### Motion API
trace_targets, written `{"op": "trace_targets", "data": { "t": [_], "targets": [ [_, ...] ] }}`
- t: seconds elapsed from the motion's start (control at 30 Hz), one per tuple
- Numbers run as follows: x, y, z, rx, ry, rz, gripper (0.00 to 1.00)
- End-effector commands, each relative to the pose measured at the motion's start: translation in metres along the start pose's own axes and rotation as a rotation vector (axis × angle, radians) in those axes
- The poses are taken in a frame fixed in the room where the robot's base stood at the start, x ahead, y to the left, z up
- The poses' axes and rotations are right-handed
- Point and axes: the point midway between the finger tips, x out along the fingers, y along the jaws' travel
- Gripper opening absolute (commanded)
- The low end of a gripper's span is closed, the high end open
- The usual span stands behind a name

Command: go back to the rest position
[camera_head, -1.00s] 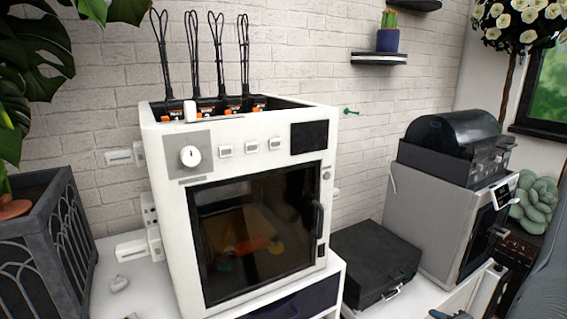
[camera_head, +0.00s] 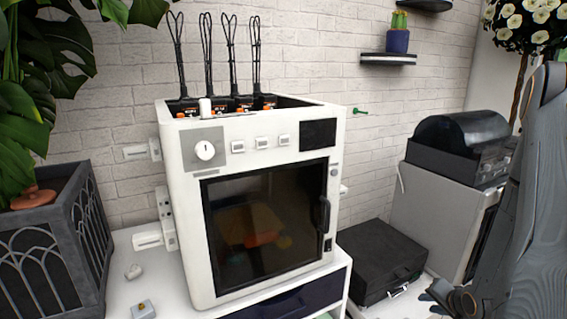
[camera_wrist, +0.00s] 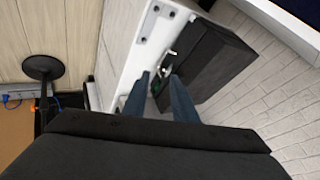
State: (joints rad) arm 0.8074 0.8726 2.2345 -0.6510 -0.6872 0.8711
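My gripper shows in the wrist view (camera_wrist: 159,78) as two blue-grey fingers with a clear gap between their tips. It is open and nothing is held between them. In the head view part of my gripper (camera_head: 440,297) is at the lower right, in front of the black case, with my grey arm rising along the right edge. In the wrist view the black case (camera_wrist: 222,60) with its silver latch lies beyond the fingertips; I cannot tell the distance.
A white 3D printer (camera_head: 180,240) with a dark door stands centre on a white table. A black case (camera_head: 375,250) and a grey machine (camera_head: 425,215) stand to its right. A dark planter (camera_head: 50,250) is left. A shelf (camera_head: 388,60) with a cactus is on the wall.

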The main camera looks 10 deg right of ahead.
Motion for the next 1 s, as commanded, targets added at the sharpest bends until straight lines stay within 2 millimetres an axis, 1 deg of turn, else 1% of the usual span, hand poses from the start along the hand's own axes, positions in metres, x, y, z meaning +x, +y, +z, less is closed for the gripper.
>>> {"op": "trace_targets", "data": {
  "t": [0.03,0.17,0.2,0.27,0.3,0.37,0.4,0.47,0.5,0.57,0.6,0.7,0.8,0.9,1.0],
  "targets": [
    [-0.007,-0.02,0.001,-0.064,-0.017,0.024,0.25],
    [-0.031,-0.063,0.016,-0.234,-0.084,0.109,0.25],
    [-0.04,-0.076,0.022,-0.285,-0.107,0.133,0.25],
    [-0.056,-0.093,0.033,-0.356,-0.144,0.165,0.25],
    [-0.067,-0.105,0.042,-0.403,-0.17,0.184,0.25],
    [-0.084,-0.122,0.056,-0.472,-0.211,0.207,0.25],
    [-0.097,-0.132,0.067,-0.518,-0.241,0.22,0.25],
    [-0.117,-0.146,0.085,-0.584,-0.289,0.237,0.25],
    [-0.131,-0.155,0.097,-0.628,-0.322,0.246,0.25],
    [-0.153,-0.168,0.117,-0.69,-0.375,0.252,0.25],
    [-0.169,-0.174,0.131,-0.732,-0.411,0.253,0.25],
    [-0.205,-0.186,0.164,-0.826,-0.501,0.25,0.25],
    [-0.236,-0.193,0.191,-0.901,-0.578,0.238,0.25],
    [-0.257,-0.195,0.209,-0.949,-0.633,0.227,0.25],
    [-0.268,-0.196,0.219,-0.973,-0.664,0.221,0.25]
  ]
}}
